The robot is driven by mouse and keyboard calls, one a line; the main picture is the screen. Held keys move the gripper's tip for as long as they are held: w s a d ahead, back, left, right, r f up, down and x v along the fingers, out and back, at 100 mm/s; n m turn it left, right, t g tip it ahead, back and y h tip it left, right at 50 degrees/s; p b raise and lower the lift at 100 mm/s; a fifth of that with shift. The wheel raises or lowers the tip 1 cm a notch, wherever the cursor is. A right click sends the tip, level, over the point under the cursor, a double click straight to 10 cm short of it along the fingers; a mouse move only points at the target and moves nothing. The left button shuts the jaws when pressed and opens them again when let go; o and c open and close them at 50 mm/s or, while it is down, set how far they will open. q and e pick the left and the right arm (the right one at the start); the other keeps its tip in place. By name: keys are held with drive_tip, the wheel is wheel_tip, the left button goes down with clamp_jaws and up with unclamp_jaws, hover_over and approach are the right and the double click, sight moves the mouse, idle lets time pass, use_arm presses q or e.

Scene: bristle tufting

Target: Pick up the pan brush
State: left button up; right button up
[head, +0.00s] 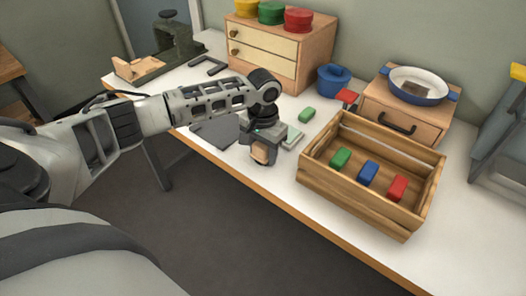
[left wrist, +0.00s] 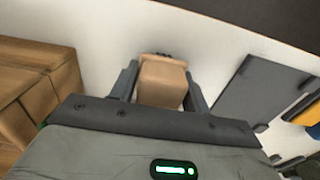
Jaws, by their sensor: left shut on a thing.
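My left gripper (head: 262,146) is over the front edge of the white table, left of the wooden crate. It is shut on a tan wooden block, which I take to be the pan brush (head: 260,153). In the left wrist view the pan brush (left wrist: 162,84) sits between the two grey fingers (left wrist: 160,92), with a wider rim and small dark bits at its far end. Most of its bristles cannot be made out. My right gripper is not in view.
The wooden crate (head: 322,172) holds a green, a blue and a red block. Behind stand a drawer cabinet (head: 262,52) with coloured pots, a blue pot (head: 333,79), and a smaller cabinet (head: 385,113) under a pan (head: 418,85). A grey plate (head: 215,131) lies to the left.

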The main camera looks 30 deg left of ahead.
use_arm(q)
drive_tip(key=shift+r, duration=0.1)
drive_tip(key=shift+r, duration=0.55)
wheel_tip(320, 180, up, 2)
drive_tip(key=shift+s+r, duration=0.1)
drive_tip(key=shift+r, duration=0.1)
drive_tip(key=s+d+r+p, duration=0.1)
drive_tip(key=s+d+r, duration=0.5)
drive_tip(key=s+r, duration=0.3)
drive_tip(key=s, duration=0.3)
drive_tip(key=shift+s+r, duration=0.2)
drive_tip(key=shift+s, duration=0.05)
